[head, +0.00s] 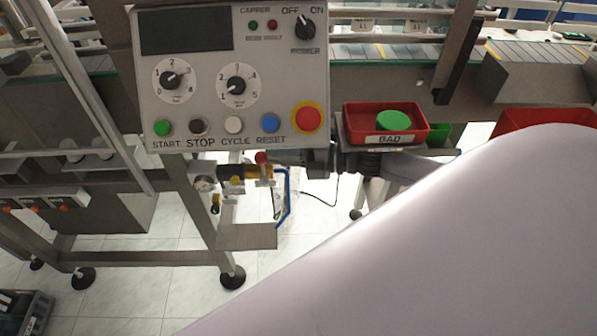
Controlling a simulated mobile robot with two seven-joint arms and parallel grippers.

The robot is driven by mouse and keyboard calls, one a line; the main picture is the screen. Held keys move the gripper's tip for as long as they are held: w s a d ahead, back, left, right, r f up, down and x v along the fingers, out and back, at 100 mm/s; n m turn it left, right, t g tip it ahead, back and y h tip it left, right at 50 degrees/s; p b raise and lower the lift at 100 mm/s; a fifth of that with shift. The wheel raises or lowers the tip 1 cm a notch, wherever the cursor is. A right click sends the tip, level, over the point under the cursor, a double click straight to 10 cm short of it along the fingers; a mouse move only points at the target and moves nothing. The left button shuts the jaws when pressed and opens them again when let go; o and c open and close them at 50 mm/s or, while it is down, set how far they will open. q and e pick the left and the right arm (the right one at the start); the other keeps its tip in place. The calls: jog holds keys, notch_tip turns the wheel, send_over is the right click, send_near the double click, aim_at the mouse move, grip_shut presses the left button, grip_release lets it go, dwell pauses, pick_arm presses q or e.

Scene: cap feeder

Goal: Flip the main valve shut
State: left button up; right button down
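The valve assembly hangs below the control panel (235,70). It has a round gauge (204,184), a brass-yellow body (258,172) and a small red part (261,157) on top, which looks like the valve handle. A blue hose (288,195) curves down from its right side. My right gripper (277,157) comes in from the right, just under the panel's lower edge, with its tips right beside the red part. Whether they touch it, and how far the fingers are apart, is too small to tell. My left gripper is out of view.
The panel overhangs the valve closely, with START, STOP, CYCLE and RESET buttons and a red-yellow emergency button (308,118). A red BAD tray (356,136) holding a green cap (393,121) sits above my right wrist. A bracket plate (247,237) lies below the valve.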

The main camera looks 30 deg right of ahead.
jog(key=v, duration=0.7)
jog(key=shift+b, duration=0.4)
jog(key=s+a+f+m+h, duration=0.5)
jog(key=s+f+m, duration=0.2)
jog(key=m, duration=0.5)
jog(key=s+a+f+m+g+h+p, duration=0.1)
jog(key=s+a+f+m+h, duration=0.4)
jog(key=m, duration=0.8)
jog(key=s+f, duration=0.2)
jog(key=s, duration=0.1)
jog(key=shift+a+f+m, duration=0.3)
jog(key=shift+f, duration=0.05)
